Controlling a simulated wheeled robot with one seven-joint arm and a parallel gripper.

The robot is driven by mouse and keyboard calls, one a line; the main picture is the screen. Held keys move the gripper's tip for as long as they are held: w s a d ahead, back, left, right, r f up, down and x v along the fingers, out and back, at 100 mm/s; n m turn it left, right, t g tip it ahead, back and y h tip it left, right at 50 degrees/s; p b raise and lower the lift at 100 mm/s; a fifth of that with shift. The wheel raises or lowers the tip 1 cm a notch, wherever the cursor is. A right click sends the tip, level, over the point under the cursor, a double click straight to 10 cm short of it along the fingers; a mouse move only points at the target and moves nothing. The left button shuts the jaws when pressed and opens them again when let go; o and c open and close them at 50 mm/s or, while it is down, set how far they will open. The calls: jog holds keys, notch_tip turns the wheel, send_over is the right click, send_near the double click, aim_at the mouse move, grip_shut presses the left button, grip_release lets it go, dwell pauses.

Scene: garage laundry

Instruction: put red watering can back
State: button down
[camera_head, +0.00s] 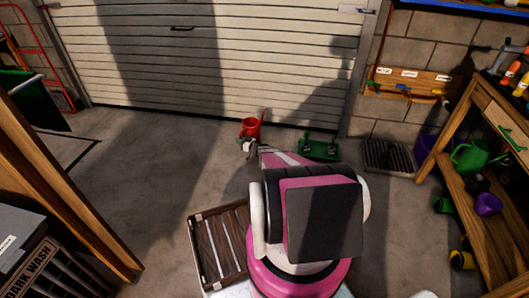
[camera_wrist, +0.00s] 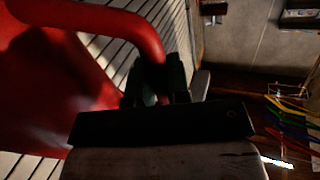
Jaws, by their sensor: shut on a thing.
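The red watering can (camera_head: 251,127) shows in the head view just past the end of my arm, in front of the white garage door. In the wrist view the red can (camera_wrist: 60,70) fills the left side, with its curved handle reaching to the middle. My gripper (camera_wrist: 163,88) is shut on that handle. In the head view my gripper (camera_head: 247,146) is small and partly hidden behind my pink and grey arm. The can looks held up off the floor, but its exact height is hard to tell.
A green tray-like item (camera_head: 318,150) and a dark grate (camera_head: 389,158) lie on the floor to the right. A wooden shelf (camera_head: 470,205) at right holds a green watering can (camera_head: 470,157) and pots. A slatted wooden crate (camera_head: 218,245) is at lower left. Floor at left centre is clear.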

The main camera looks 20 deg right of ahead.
jog(key=shift+w+d+f, duration=0.15)
jog(key=shift+f, duration=0.45)
jog(key=shift+w+d+f, duration=0.15)
jog(key=shift+f, duration=0.45)
jog(key=w+d+f, duration=0.1)
jog(key=d+f, duration=0.1)
jog(key=d, duration=0.1)
jog(key=w+d+f, duration=0.1)
jog(key=d+f, duration=0.1)
jog(key=d, duration=0.2)
jog(key=w+d+f, duration=0.2)
jog(key=d+f, duration=0.1)
jog(key=shift+d, duration=0.35)
jog(key=shift+s+f, duration=0.1)
jog(key=shift+f, duration=1.95)
jog(key=c, duration=1.1)
grip_release()
